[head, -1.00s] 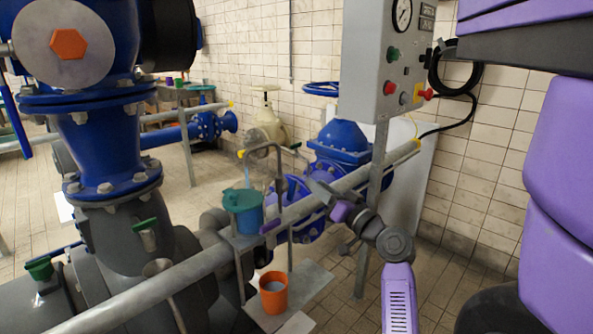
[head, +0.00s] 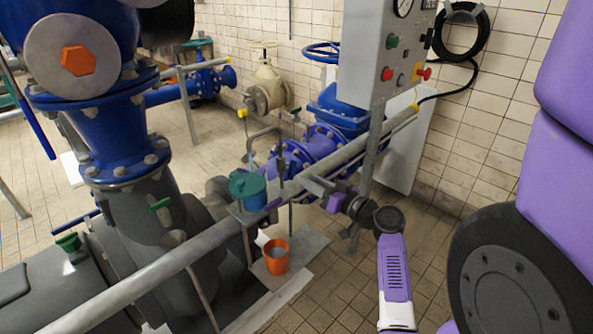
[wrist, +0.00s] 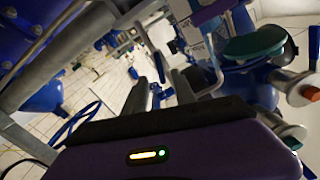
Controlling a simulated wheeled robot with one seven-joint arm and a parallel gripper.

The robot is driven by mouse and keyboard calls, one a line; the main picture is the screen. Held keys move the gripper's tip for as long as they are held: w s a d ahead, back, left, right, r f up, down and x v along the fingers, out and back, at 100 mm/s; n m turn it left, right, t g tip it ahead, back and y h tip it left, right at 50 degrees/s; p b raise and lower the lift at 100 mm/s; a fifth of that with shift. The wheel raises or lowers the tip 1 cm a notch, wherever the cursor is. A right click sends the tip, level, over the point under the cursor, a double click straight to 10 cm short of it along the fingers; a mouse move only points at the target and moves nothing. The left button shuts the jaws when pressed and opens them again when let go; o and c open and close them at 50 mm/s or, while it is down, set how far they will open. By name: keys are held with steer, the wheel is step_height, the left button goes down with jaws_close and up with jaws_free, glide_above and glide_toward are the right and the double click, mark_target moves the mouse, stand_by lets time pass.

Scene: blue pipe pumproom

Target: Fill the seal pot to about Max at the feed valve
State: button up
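The seal pot (head: 247,193), a blue pot with a green lid, stands on a bracket by the grey rail in the head view. Its green lid also shows at the upper right of the wrist view (wrist: 256,43). A thin bent pipe (head: 262,134) arches over the pot; the feed valve on it is too small to make out clearly. The liquid level and Max mark cannot be read. My gripper (head: 318,187) is right of the pot, near the rail, apart from the pot.
An orange cup (head: 276,256) stands on a plate below the pot. The grey rail (head: 150,278) crosses in front of the pipework. A grey control box (head: 380,60) on a post stands behind my gripper. Tiled floor at the lower right is clear.

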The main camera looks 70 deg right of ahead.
mark_target(294, 171)
steer(key=x, duration=0.6)
steer(key=shift+p, duration=0.35)
jaws_close()
